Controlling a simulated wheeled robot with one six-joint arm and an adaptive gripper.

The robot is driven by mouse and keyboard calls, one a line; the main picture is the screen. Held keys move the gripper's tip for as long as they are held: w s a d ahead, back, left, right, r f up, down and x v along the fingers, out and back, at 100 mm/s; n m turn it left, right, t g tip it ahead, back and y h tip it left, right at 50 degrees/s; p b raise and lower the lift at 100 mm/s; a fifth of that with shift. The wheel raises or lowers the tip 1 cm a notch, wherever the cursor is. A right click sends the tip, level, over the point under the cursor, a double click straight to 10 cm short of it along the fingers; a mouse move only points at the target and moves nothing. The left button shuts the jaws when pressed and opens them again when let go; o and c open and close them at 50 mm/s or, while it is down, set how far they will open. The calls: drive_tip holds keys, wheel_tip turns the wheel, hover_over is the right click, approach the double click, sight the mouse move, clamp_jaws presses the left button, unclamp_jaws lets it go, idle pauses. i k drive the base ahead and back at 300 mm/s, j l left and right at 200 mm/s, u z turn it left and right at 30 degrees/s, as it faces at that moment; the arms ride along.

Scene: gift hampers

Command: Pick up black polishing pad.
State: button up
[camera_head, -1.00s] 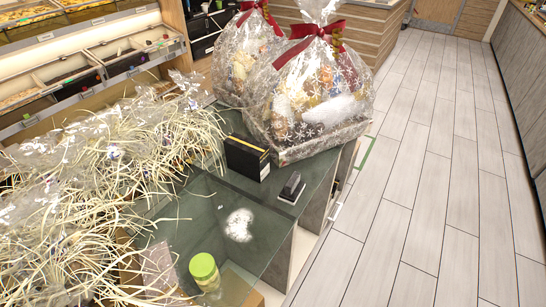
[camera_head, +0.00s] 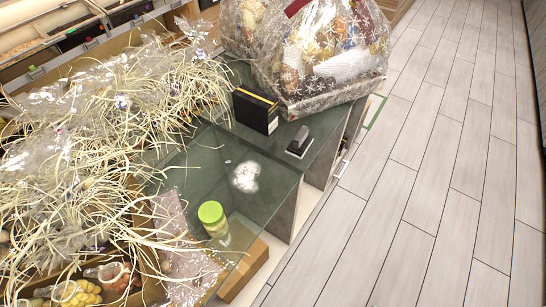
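A small black block with a paler base edge, which looks like the black polishing pad (camera_head: 299,142), rests on the dark glass counter (camera_head: 200,160) near its right edge. It stands just right of and in front of a black box with a gold stripe (camera_head: 256,110), with a small gap between them. Nothing covers the pad. My gripper is not in view.
Wrapped gift hampers (camera_head: 330,60) stand behind the pad. Shredded straw and clear film (camera_head: 100,130) cover the counter's left. Open floor (camera_head: 430,150) lies to the right.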

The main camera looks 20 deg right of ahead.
sight(299, 146)
drive_tip(key=k+l+u, duration=0.1)
drive_tip(key=l+u, duration=0.25)
drive_tip(key=k+l+u, duration=0.15)
drive_tip(key=u, duration=0.2)
drive_tip(key=k+l+u, duration=0.15)
drive_tip(key=l+u, duration=0.2)
